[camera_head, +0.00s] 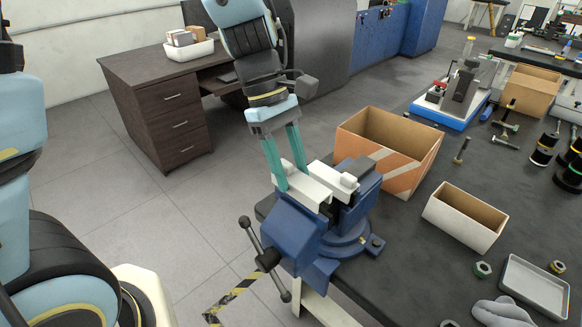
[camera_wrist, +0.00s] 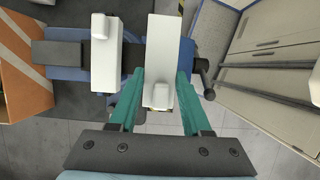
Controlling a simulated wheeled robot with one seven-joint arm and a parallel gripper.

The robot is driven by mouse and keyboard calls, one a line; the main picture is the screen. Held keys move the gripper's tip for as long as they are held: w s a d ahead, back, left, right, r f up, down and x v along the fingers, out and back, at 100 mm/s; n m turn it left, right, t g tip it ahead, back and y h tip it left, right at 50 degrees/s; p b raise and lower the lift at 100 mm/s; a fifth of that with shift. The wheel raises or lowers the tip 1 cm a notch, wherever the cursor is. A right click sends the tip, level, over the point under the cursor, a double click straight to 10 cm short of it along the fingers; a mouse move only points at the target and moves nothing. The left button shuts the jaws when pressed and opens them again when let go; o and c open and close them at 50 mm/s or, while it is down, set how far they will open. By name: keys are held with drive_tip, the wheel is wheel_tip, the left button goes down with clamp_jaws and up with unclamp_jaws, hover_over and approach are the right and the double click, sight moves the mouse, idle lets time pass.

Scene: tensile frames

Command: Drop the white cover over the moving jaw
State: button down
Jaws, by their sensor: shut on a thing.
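The blue bench vise (camera_head: 292,232) stands at the table's corner. My gripper (camera_head: 290,178) points down at it, its teal fingers on either side of a white cover (camera_head: 310,194) at the moving jaw, the one on the handle side. In the wrist view this cover (camera_wrist: 163,50) lies between my fingers (camera_wrist: 158,98), with its raised knob near the tips. I cannot tell whether it rests fully on the jaw, whose top it hides. A second white cover (camera_head: 326,174) sits on the other jaw; it also shows in the wrist view (camera_wrist: 103,65), apart from the held one.
The vise handle (camera_head: 262,250) sticks out at front left. An open cardboard box (camera_head: 416,160) stands close behind the vise. A white-sided box (camera_head: 460,222), a grey tray (camera_head: 535,285) and loose tools lie to the right on the dark tabletop (camera_head: 395,245).

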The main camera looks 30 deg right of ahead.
drive_tip(key=shift+f+b, duration=0.8)
drive_tip(key=shift+f, duration=0.85)
drive_tip(key=shift+c, duration=1.4)
unclamp_jaws()
drive_tip(key=b+v, duration=0.1)
drive_tip(key=v, duration=0.9)
drive_tip(key=shift+r, duration=0.35)
drive_tip(key=shift+w+a, duration=0.1)
drive_tip(key=shift+w, duration=0.1)
